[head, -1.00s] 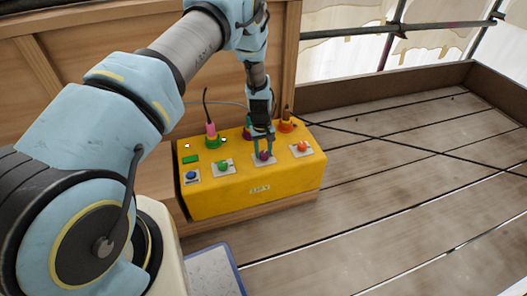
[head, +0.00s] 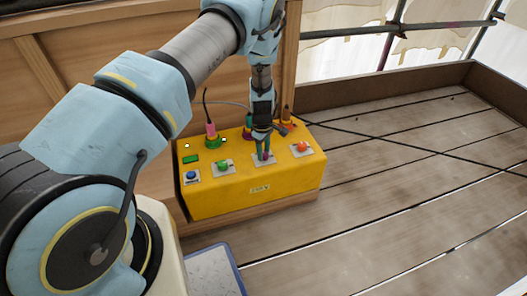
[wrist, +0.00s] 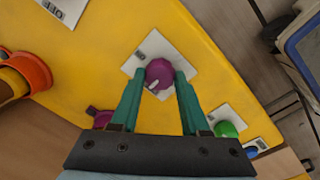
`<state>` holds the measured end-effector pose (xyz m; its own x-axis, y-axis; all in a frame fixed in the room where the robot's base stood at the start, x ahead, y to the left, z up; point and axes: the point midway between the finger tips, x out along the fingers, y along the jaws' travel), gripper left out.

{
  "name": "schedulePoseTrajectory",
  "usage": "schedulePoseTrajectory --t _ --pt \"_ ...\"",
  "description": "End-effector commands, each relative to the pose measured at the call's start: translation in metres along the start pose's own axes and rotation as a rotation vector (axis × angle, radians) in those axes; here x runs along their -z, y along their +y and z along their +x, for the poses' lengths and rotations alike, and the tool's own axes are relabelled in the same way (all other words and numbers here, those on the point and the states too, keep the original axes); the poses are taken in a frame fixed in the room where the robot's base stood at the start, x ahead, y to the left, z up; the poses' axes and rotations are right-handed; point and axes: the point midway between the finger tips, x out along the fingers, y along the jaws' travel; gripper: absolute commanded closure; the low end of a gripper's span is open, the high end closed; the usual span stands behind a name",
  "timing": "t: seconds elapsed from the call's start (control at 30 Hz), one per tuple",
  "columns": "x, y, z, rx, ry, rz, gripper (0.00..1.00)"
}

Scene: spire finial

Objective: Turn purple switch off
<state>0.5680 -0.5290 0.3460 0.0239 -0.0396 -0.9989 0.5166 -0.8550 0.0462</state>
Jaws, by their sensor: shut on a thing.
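A yellow control box (head: 222,190) stands on the deck against a wooden wall. The purple switch (wrist: 159,73) is a round knob with a white mark, on a white plate (wrist: 132,67). My gripper (wrist: 158,78) has teal fingers on both sides of the purple switch, shut on it. In the head view, my gripper (head: 262,155) points down onto the box and mostly hides the purple switch. The plate's small lettering is too small to read.
On the box are a green knob (head: 223,165), a blue knob (head: 191,175) and an orange-red knob (head: 301,147). A pink plug (head: 211,131) with a cable stands at the back. The wooden deck (head: 400,190) to the right is clear.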

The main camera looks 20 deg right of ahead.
Motion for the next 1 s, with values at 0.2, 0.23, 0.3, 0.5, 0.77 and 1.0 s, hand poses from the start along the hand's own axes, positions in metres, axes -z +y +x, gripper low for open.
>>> schedulePoseTrajectory --t 0.2,0.23,0.3,0.5,0.77,1.0 --pt "0.0001 0.0 0.0 0.0 0.001 -0.024 1.0" --pt "0.0 0.0 0.0 0.0 0.001 -0.025 1.0" --pt "0.0001 0.0 0.0001 0.0 0.001 -0.025 1.0" --pt "0.0 0.0 0.0001 0.0 0.001 -0.024 1.0" --pt "0.0 0.0 0.0001 0.0 0.001 -0.023 0.29" --pt "0.0 0.0 0.0 0.0 0.001 -0.023 0.25"
